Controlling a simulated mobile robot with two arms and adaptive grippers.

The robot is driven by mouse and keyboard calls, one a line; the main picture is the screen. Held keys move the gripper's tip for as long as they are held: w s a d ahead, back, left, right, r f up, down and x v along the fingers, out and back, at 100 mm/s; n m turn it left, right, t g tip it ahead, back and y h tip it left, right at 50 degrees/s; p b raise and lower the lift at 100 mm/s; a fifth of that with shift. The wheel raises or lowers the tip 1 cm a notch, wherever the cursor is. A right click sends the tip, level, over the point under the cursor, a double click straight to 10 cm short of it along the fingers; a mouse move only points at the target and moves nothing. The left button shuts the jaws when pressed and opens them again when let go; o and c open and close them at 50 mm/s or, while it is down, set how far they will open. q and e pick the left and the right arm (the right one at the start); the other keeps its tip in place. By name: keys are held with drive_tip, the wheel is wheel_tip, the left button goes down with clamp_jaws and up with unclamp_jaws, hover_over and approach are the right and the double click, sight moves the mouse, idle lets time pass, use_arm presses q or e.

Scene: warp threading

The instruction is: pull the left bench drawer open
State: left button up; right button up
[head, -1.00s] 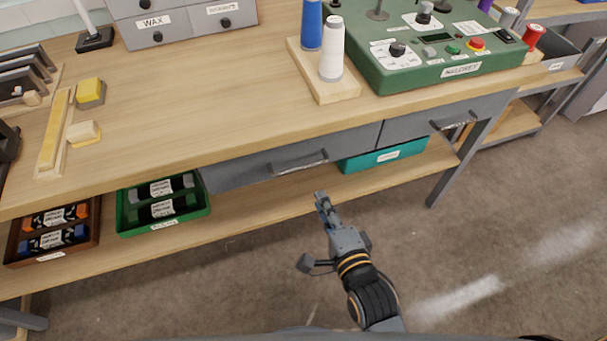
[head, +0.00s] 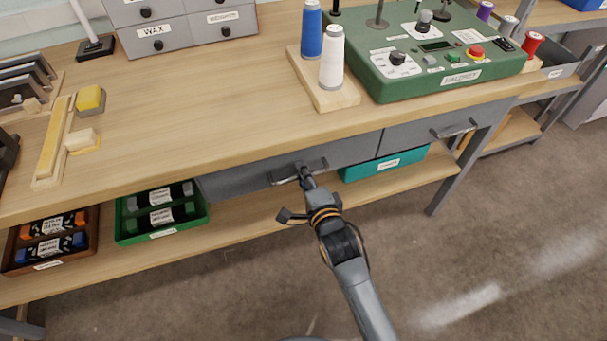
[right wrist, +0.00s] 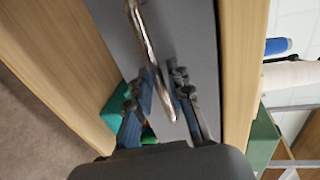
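The left bench drawer (head: 235,182) is a wide grey front under the wooden bench top, and it looks shut. Its metal bar handle (head: 283,178) also shows in the right wrist view (right wrist: 143,38). My right gripper (head: 304,172) is at the handle, its fingertips covering part of the bar in the head view. In the right wrist view my right gripper (right wrist: 165,82) is open, and the end of the bar lies between its two fingers. Contact with the bar cannot be told. My left gripper is not in view.
A second grey drawer (head: 405,135) with its own handle is to the right. Below are a teal bin (head: 365,171), a green tray (head: 131,228) and a brown tray (head: 20,262) on the lower shelf (head: 250,222). The floor in front is clear.

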clamp_jaws()
drive_tip(key=shift+s, duration=0.1)
